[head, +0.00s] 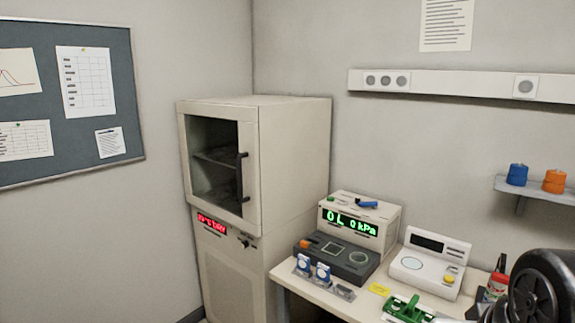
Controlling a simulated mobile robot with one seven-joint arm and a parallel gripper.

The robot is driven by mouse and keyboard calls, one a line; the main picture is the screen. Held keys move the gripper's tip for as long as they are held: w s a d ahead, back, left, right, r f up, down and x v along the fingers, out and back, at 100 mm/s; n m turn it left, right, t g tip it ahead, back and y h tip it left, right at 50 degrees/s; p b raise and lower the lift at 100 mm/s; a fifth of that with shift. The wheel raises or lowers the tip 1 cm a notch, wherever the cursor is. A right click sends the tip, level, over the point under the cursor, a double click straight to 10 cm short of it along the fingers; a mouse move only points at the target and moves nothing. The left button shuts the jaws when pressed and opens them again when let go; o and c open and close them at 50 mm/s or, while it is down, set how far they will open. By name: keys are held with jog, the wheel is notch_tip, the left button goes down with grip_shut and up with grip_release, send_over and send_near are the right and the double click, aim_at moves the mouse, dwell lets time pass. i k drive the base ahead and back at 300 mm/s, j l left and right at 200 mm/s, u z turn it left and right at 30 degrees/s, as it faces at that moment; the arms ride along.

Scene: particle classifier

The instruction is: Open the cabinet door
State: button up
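The cabinet (295,165) is a tall beige unit standing in the room's corner. Its upper door (250,130) has a beige frame, a dark window with shelves visible behind it, and a black vertical bar handle (240,177) on its right side. The door looks shut. A red lit display (211,223) and a small black knob (245,243) sit below the door. A dark rounded part of my arm shows at the lower right corner, well away from the cabinet. My gripper's fingers cannot be made out in this view.
A table (305,291) stands right of the cabinet. It holds a box with a green display (350,228), a dark device (336,258), a white device (430,262) and a green tool (408,309). A shelf (540,190) with two spools is on the right wall.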

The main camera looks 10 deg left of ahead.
aim_at(247, 162)
jog(key=u, duration=1.1)
jog(key=i+l+u, duration=0.1)
jog(key=i+u, duration=0.15)
jog(key=i, duration=0.25)
jog(key=i+l+u, duration=0.15)
jog(key=i+u, duration=0.15)
jog(key=i, duration=0.25)
jog(key=i+l+u, duration=0.25)
jog(key=i, duration=0.25)
